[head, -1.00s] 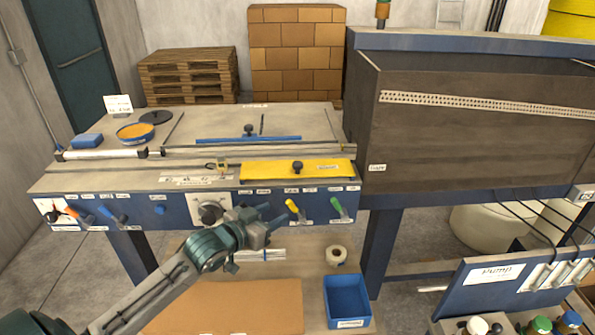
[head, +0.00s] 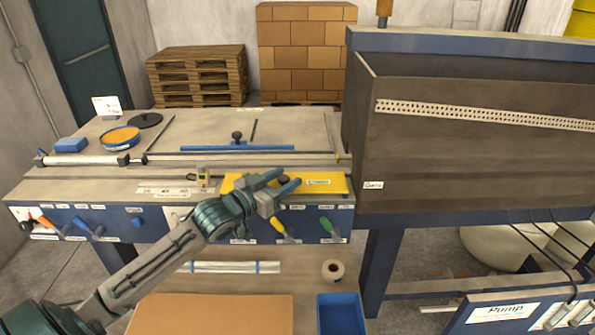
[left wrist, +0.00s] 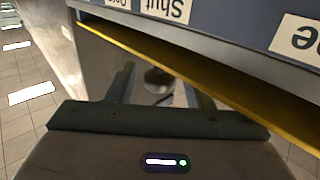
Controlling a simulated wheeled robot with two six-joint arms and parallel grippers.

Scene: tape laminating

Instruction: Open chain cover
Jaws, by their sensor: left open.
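The yellow chain cover (head: 337,185) lies flat and closed along the front right of the bench top, with a dark round knob (head: 284,178) on it. My left gripper (head: 282,182) is open at the cover, hiding part of its front edge. In the head view its fingers appear on either side of the knob. In the left wrist view a dark round shape (left wrist: 157,79) shows between the open fingers (left wrist: 160,88), and a yellow edge (left wrist: 200,75) runs beside them. I cannot tell whether the fingers touch the knob. My right gripper is not in view.
Below the cover, the blue front panel (head: 65,217) carries orange, blue, yellow and green handles. A large dark box (head: 450,160) rises at the right. A tape roll (head: 333,270) and blue bin (head: 341,315) are below.

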